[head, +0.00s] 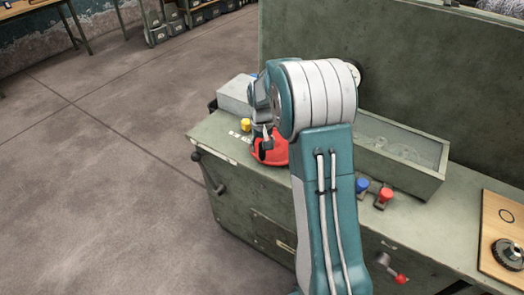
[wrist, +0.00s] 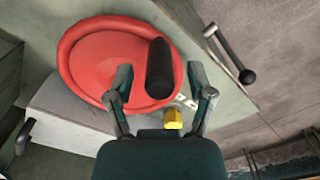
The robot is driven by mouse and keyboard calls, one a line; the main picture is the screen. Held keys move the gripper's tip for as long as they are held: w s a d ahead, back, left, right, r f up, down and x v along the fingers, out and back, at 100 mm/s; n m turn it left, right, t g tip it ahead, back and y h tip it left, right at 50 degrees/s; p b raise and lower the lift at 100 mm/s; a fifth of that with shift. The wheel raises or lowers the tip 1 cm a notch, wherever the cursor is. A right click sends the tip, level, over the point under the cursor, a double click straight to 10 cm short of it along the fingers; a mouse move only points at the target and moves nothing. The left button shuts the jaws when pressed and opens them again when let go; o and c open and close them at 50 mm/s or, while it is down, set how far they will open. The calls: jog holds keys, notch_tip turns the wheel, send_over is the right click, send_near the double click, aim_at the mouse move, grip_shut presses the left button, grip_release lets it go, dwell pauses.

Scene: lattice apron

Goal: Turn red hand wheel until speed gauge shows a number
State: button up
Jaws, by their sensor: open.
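The red hand wheel (head: 270,152) lies at the left end of the green machine top, partly hidden by my arm in the head view. In the wrist view the red hand wheel (wrist: 85,62) fills the upper left, and its black handle (wrist: 159,70) stands up from the rim. My gripper (wrist: 162,78) is open, with one finger on each side of the handle; I see no clear contact. It also shows small in the head view (head: 264,130). A round pale-faced fitting (head: 356,73) pokes out behind my arm; I cannot tell whether it is the speed gauge, and no number is readable.
A yellow knob (wrist: 173,119) sits close to the wheel, near my right finger. A grey box (head: 236,95) stands behind the wheel. Blue (head: 362,185) and red (head: 384,196) knobs and a glass-topped case (head: 400,160) lie right of my arm. The floor at left is clear.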

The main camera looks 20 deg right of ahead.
jog(key=shift+f, duration=1.15)
jog(key=shift+c, duration=0.2)
grip_shut()
